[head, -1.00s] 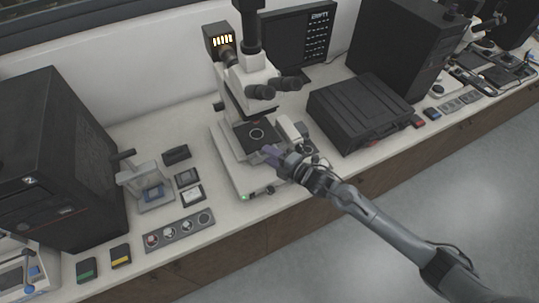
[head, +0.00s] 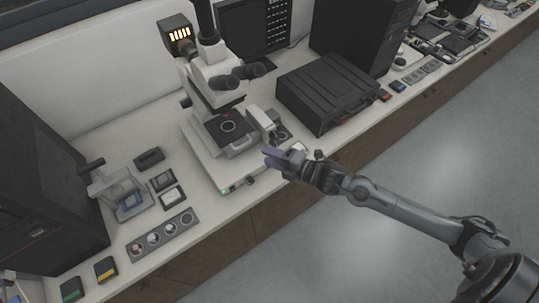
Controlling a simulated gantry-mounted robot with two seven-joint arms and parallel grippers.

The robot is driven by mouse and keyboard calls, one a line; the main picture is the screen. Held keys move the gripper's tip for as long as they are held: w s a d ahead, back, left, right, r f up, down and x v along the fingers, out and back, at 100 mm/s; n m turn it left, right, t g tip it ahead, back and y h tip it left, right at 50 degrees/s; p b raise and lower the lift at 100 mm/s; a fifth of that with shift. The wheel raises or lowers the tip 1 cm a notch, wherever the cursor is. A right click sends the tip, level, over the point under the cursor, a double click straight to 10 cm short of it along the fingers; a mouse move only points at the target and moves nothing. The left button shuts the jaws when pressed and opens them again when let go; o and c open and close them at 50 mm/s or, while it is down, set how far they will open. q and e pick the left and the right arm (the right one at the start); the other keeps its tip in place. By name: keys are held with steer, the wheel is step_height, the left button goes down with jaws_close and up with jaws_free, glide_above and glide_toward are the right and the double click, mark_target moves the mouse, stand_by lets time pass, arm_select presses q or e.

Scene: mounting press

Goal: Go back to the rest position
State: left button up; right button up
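My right gripper (head: 270,157) is at the front edge of the bench, just right of and in front of the microscope. Its purple-grey fingertips point left towards the microscope base, and I see nothing held in them. The gap between the fingers is too small to make out clearly. The white microscope (head: 214,84) stands on the bench with a dark stage (head: 220,131) that bears a ring-shaped mark or piece. My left gripper does not show.
A black case (head: 330,88) lies right of the microscope. A press-like stand (head: 121,187), a strip with several round samples (head: 162,235) and small dark boxes (head: 149,158) are on the left. A black cabinet (head: 42,170) stands far left. The floor (head: 400,160) in front is clear.

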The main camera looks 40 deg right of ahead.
steer(key=s+a+f+m+h, duration=0.2)
steer(key=s+a+f+m, duration=0.2)
steer(key=s+a+m, duration=0.3)
steer(key=s+d+f+m+g+h, duration=0.2)
steer(key=s+m+g+h, duration=0.2)
steer(key=s+m+g, duration=0.95)
steer(key=s+r+t+p, duration=0.2)
steer(key=s+r+p, duration=0.1)
steer(key=r+p, duration=1.7)
steer(key=shift+s+r+n+t+p, duration=0.15)
steer(key=shift+r+n+t+p, duration=0.05)
steer(key=shift+n+t+p, duration=0.2)
